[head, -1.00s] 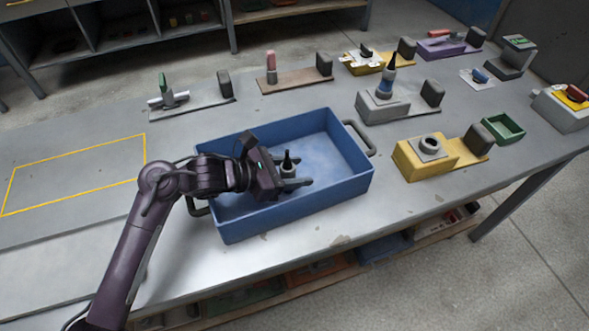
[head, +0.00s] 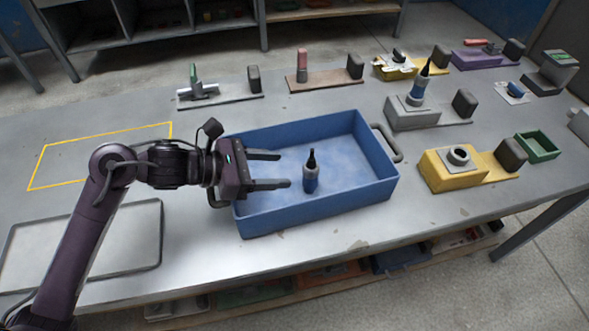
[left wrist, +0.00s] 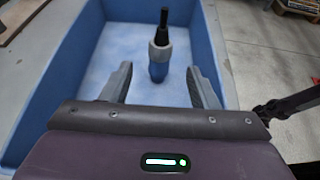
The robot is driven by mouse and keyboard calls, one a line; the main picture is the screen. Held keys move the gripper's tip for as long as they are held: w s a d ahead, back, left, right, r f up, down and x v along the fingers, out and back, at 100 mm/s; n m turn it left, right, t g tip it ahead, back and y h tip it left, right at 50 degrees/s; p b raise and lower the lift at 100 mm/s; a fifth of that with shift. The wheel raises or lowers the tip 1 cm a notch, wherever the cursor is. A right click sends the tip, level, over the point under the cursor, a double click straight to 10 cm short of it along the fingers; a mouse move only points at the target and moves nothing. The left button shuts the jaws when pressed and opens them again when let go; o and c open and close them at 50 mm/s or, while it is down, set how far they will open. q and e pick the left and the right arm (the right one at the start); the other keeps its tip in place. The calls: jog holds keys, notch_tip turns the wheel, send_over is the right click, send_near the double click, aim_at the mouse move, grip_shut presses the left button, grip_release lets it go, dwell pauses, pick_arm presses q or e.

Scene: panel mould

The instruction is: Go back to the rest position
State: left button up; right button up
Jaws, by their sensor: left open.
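My left gripper (head: 270,169) is open and empty. It is above the left part of the blue bin (head: 325,213), its fingers pointing right. A small bottle (head: 311,174) with a blue body, grey collar and black nozzle stands upright in the bin. It is apart from the fingers, a short way beyond their tips. In the left wrist view the bottle (left wrist: 159,52) stands ahead, between the lines of the two open fingers (left wrist: 160,85). My right gripper is not in view.
A grey tray (head: 140,268) lies at the left front, and a yellow outlined area (head: 100,138) is behind it. A yellow block (head: 452,172), a green box (head: 538,147) and a grey stand with a similar bottle (head: 412,112) are on the right. Several fixtures line the back.

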pick_arm(q)
jog(key=shift+s+a+r, duration=0.25)
jog(key=shift+a, duration=0.35)
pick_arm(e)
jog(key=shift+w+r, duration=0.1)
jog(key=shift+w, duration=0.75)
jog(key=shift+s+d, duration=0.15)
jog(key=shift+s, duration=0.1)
